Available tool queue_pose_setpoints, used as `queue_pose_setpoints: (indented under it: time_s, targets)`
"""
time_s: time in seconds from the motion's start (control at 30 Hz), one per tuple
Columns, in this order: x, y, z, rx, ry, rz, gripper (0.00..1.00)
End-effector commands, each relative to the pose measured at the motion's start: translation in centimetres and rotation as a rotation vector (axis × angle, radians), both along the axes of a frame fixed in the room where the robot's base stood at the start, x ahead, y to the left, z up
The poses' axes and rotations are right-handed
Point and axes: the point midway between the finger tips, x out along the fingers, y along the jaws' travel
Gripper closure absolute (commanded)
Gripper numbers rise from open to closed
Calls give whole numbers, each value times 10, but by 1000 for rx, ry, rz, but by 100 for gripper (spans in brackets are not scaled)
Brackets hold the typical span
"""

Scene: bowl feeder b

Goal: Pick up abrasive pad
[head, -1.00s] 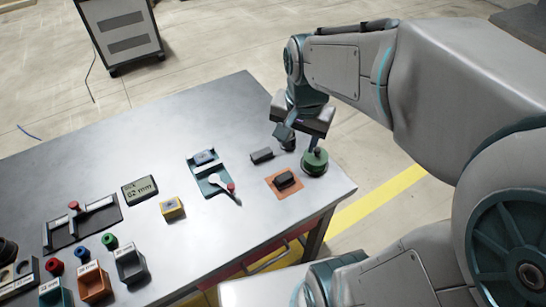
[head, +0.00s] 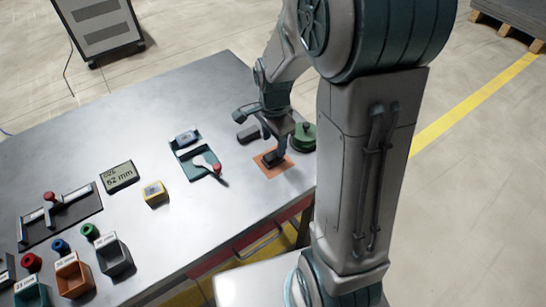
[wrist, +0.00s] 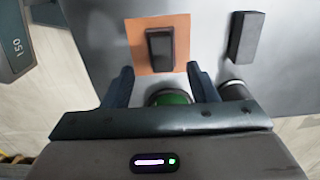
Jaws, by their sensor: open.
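A dark oblong block, which looks like the abrasive pad (wrist: 160,47), lies on an orange square (wrist: 136,32) in the wrist view. In the head view the dark block (head: 269,158) is partly hidden by my gripper (head: 274,141), and the orange square (head: 284,168) shows around it. My gripper also shows in the wrist view (wrist: 160,78). It is open, with nothing held between the fingers. In the wrist view its fingertips point toward the block's near end, spread wider than the block; the height gap is unclear.
A second dark block (wrist: 246,37) lies to the right in the wrist view. A green round knob-like part (head: 304,137) stands close beside the orange square. A teal tray (head: 195,157) and a yellow box (head: 155,193) lie further left on the table.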

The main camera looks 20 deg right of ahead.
Motion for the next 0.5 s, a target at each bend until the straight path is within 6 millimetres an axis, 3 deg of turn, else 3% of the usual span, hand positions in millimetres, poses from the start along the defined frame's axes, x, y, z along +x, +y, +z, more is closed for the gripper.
queue_pose_setpoints:
  time_s: [0.17,0.5]
  targets:
    - [0,0,-11,-1,2,0,47]
    - [2,1,-52,1,1,-1,47]
